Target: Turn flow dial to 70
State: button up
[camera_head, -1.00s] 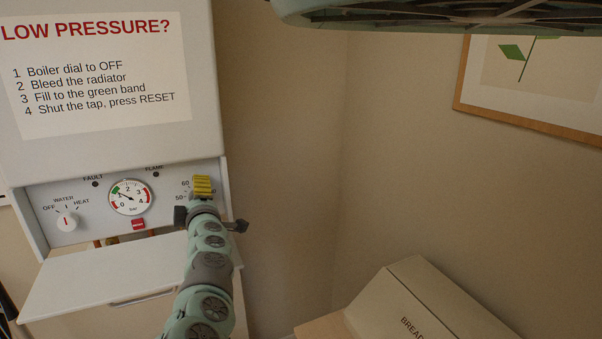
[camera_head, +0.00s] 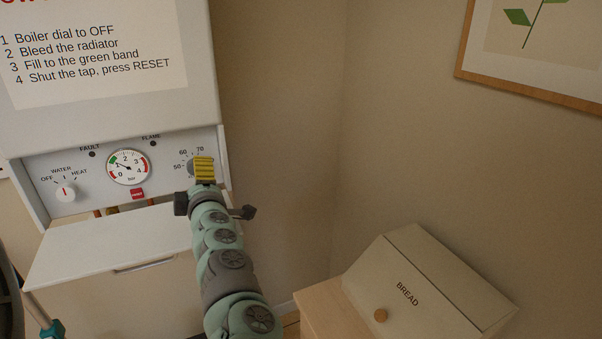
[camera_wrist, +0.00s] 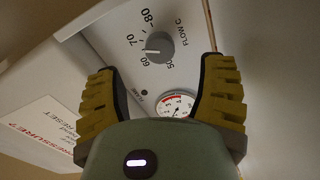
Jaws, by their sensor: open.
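The flow dial (camera_wrist: 160,46) is a grey round knob on the white boiler panel, with marks 50, 60, 70 and 80 around it. Its white pointer line lies between 60 and 70, nearer 60. In the head view the dial (camera_head: 191,166) is partly hidden behind my gripper (camera_head: 204,170). In the wrist view my gripper (camera_wrist: 162,66) is open, its two yellow ribbed fingers wide apart. The dial shows beyond the fingertips, between them and untouched as far as I can see.
A pressure gauge (camera_head: 128,167), a red reset button (camera_head: 137,193) and a water/heat dial (camera_head: 66,192) sit left on the panel. A white shelf-like flap (camera_head: 100,255) juts out below. A bread box (camera_head: 425,285) stands at lower right. The wall between is clear.

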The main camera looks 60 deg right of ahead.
jog(key=shift+v, duration=2.55)
jog(key=shift+s+d, duration=0.1)
